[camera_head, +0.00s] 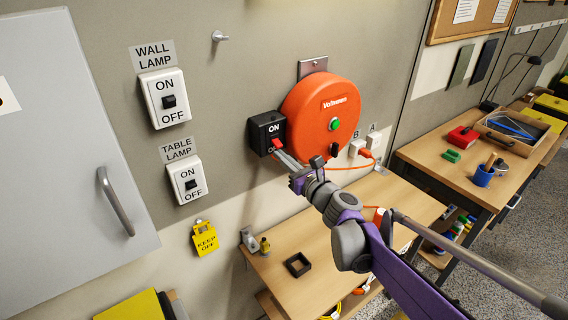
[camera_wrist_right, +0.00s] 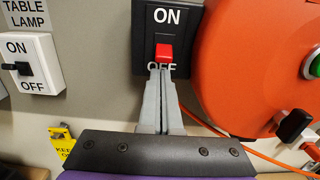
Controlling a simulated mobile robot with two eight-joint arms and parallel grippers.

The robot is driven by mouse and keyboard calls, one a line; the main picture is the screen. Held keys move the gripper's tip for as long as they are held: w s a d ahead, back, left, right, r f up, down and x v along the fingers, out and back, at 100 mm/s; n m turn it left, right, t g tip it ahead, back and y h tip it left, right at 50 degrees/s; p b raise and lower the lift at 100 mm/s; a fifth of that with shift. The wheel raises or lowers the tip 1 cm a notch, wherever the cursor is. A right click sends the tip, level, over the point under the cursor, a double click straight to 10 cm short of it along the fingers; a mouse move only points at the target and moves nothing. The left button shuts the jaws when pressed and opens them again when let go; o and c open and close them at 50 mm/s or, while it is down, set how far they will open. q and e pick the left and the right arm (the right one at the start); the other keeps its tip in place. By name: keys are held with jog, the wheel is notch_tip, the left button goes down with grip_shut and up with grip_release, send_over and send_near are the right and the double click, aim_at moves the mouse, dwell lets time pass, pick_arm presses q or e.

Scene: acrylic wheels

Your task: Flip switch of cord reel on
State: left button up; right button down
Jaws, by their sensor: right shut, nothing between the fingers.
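The cord reel (camera_head: 306,112) is a round orange drum on the wall. Its black switch box (camera_head: 258,126) is at its left, marked ON above and OFF below. The red switch lever (camera_head: 277,143) sticks out below ON; in the wrist view the lever (camera_wrist_right: 165,53) partly covers the word OFF. My right gripper (camera_head: 279,154) is shut and empty. In the wrist view its fingertips (camera_wrist_right: 161,68) are right below the lever; whether they touch it I cannot tell. My left gripper is not in view.
Wall lamp (camera_head: 166,98) and table lamp (camera_head: 188,179) switches are to the left, above a yellow KEEP OFF tag (camera_head: 205,239). An orange cord runs from the reel toward wall sockets (camera_head: 366,151). A wooden table (camera_head: 318,255) is below. A grey cabinet door (camera_head: 62,150) is at far left.

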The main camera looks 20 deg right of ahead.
aim_at(280, 146)
jog(key=shift+s+r, duration=0.1)
jog(key=shift+r, duration=0.2)
jog(key=shift+s+d+r+g, duration=0.1)
jog(key=shift+s+r+g, duration=0.05)
jog(key=shift+g, duration=0.15)
dwell(0.3)
jog(key=shift+s+r+g+h+b, duration=0.15)
jog(key=shift+r+g+h+b, duration=0.2)
jog(key=shift+g, duration=0.45)
jog(key=shift+s+d+r+g+h+b, duration=0.1)
jog(key=shift+r+g+h+b, duration=0.25)
jog(key=shift+g, duration=0.35)
jog(key=shift+s+r+g+h, duration=0.1)
jog(key=shift+r+g+h, duration=0.3)
jog(key=shift+r+g, duration=0.65)
jog(key=shift+f, duration=0.2)
